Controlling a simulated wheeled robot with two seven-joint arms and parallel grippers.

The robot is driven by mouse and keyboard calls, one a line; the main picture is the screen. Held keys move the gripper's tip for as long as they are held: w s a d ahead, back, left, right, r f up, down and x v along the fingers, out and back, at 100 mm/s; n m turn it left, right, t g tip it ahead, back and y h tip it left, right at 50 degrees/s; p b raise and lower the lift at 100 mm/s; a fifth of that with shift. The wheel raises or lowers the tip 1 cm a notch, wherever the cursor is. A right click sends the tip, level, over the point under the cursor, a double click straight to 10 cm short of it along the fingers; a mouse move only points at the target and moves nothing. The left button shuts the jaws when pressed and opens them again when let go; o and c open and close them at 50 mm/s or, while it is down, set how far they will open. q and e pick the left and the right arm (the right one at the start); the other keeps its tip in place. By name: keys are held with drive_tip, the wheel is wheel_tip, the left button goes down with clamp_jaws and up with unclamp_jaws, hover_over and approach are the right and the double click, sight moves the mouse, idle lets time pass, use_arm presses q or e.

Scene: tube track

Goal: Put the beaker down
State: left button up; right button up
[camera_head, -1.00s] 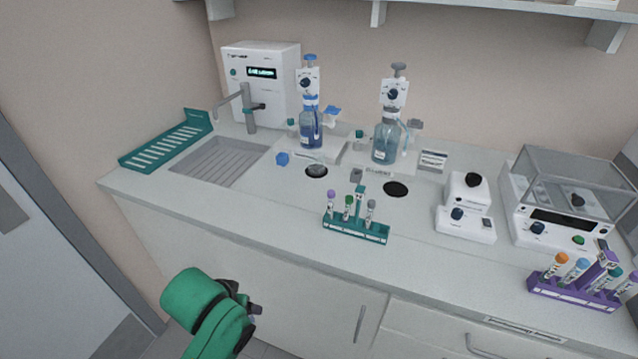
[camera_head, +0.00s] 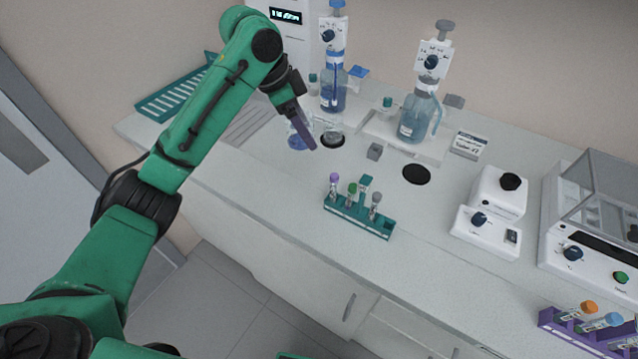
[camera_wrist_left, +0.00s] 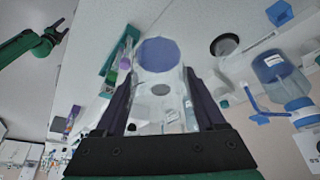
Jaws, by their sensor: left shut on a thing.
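The beaker (camera_wrist_left: 158,85) is clear glass with a blue round area at its far end. In the left wrist view it stands between the two dark fingers of my left gripper (camera_wrist_left: 158,100), which is shut on it. In the head view my left gripper (camera_head: 306,140) is over the counter, left of the blue-topped dispenser bottle. The beaker (camera_head: 299,139) shows partly behind the finger, with blue at its bottom. I cannot tell whether it touches the counter. My right gripper (camera_wrist_left: 55,33) shows small at the upper left of the left wrist view, open and empty.
A round dark pad (camera_head: 333,141) with clear glass over it lies just right of the beaker. Another dark pad (camera_head: 417,174) is bare. A teal tube rack (camera_head: 360,219) stands in front. Dispenser bottles (camera_head: 333,95) (camera_head: 418,118) stand behind. The front left counter is clear.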

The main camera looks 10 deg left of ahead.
use_arm(q)
wheel_tip(320, 180, down, 16)
drive_tip(key=shift+a+f+p, duration=0.1)
drive_tip(key=shift+p, duration=1.15)
drive_tip(key=shift+f, duration=0.15)
drive_tip(key=o, duration=1.3)
